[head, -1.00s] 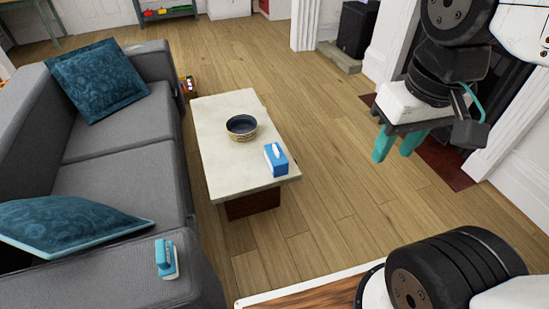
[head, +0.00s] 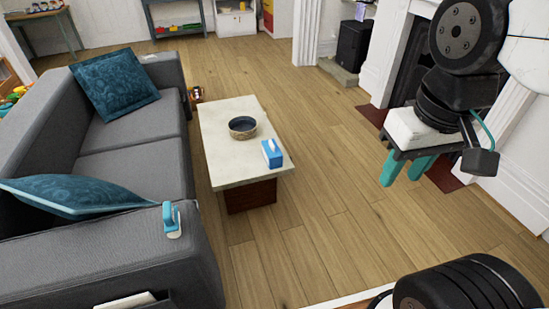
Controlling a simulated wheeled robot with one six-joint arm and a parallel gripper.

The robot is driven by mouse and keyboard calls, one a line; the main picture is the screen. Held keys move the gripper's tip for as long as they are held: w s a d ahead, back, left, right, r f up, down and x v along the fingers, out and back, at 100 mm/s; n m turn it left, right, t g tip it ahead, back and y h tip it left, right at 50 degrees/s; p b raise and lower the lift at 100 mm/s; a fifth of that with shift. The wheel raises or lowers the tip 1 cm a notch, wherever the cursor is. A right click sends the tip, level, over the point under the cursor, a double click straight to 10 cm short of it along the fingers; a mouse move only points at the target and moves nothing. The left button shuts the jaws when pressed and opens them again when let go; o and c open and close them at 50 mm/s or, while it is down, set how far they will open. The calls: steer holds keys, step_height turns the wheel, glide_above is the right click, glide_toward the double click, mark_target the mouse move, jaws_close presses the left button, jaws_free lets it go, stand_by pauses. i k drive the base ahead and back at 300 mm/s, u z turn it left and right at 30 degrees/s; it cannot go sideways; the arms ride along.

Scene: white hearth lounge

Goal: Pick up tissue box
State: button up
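The tissue box (head: 272,154) is blue with a white tissue on top. It stands at the near right corner of a low white-topped coffee table (head: 225,176). My gripper (head: 403,172), with teal fingers, hangs over the floor to the right of the table, well apart from the box. A gap shows between its fingers and nothing is held.
A dark bowl (head: 242,126) sits on the table behind the box. A grey sofa (head: 110,245) with teal cushions (head: 116,86) is on the left; a blue-handled item (head: 172,222) rests on its arm. Free wooden floor (head: 325,190) lies right of the table. A fireplace wall is at right.

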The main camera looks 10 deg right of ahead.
mark_target(273, 157)
steer(key=z, duration=0.35)
steer(key=i, duration=1.3)
